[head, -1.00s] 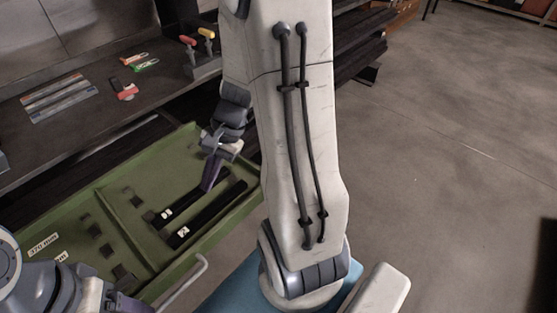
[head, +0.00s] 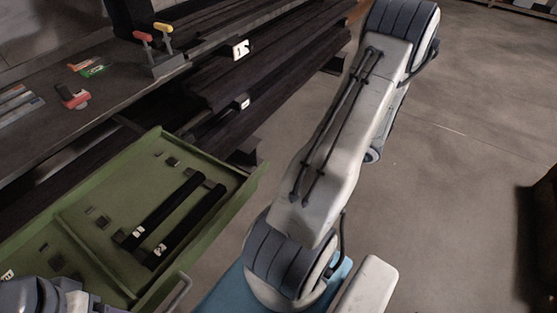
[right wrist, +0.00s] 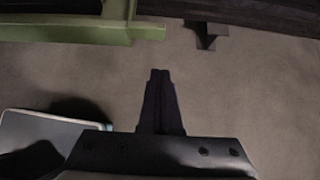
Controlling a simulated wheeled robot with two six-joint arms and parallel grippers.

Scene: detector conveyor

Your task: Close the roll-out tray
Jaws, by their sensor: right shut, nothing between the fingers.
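The green roll-out tray (head: 225,222) stands pulled out from under the dark bench in the head view. Two black bars (head: 165,205) and several small dark blocks lie in it. A bent grey handle (head: 181,296) shows at its front edge. In the right wrist view, a green end of the tray (right wrist: 146,32) is at upper left. My right gripper (right wrist: 160,75) is shut and empty over bare floor, apart from the tray; in the head view it is not visible. My left gripper (head: 85,303) is at the lower left, its fingers cut off by the frame edge.
The bench top (head: 110,100) holds a red tool (head: 72,96) and a stand with red and yellow handles (head: 154,50). Dark shelving (head: 255,90) runs behind the tray.

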